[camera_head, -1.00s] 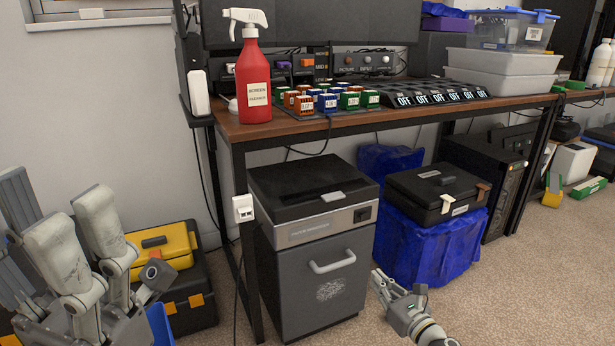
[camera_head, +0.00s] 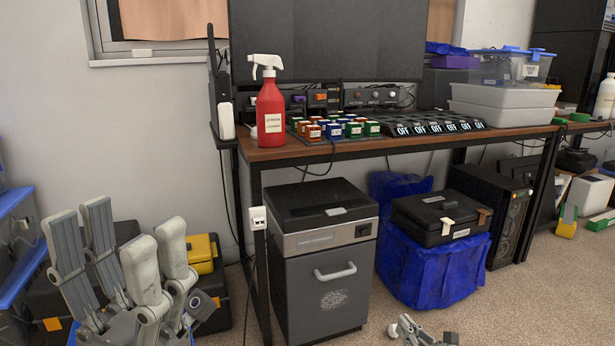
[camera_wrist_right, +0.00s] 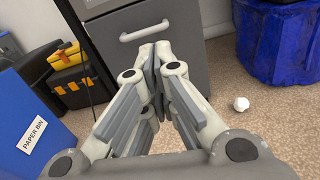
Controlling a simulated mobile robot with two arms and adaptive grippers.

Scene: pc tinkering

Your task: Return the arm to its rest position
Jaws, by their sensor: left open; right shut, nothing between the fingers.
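My left gripper (camera_head: 122,235) is at the lower left of the head view, its grey and white fingers pointing up and spread apart, with nothing between them. My right gripper (camera_head: 408,328) is low at the bottom edge of the head view, in front of the blue-wrapped box and right of the grey shredder. In the right wrist view its fingers (camera_wrist_right: 153,68) meet at the tips, shut and empty, in front of the shredder's handle (camera_wrist_right: 144,32). Most of the right arm is out of view.
The grey shredder (camera_head: 325,285) stands under the wooden desk (camera_head: 350,150). A blue-wrapped box (camera_head: 430,268) carries a black case (camera_head: 436,215). A blue paper bin (camera_wrist_right: 28,125) and a small white object (camera_wrist_right: 241,104) are near the right gripper. A red spray bottle (camera_head: 270,112) stands on the desk.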

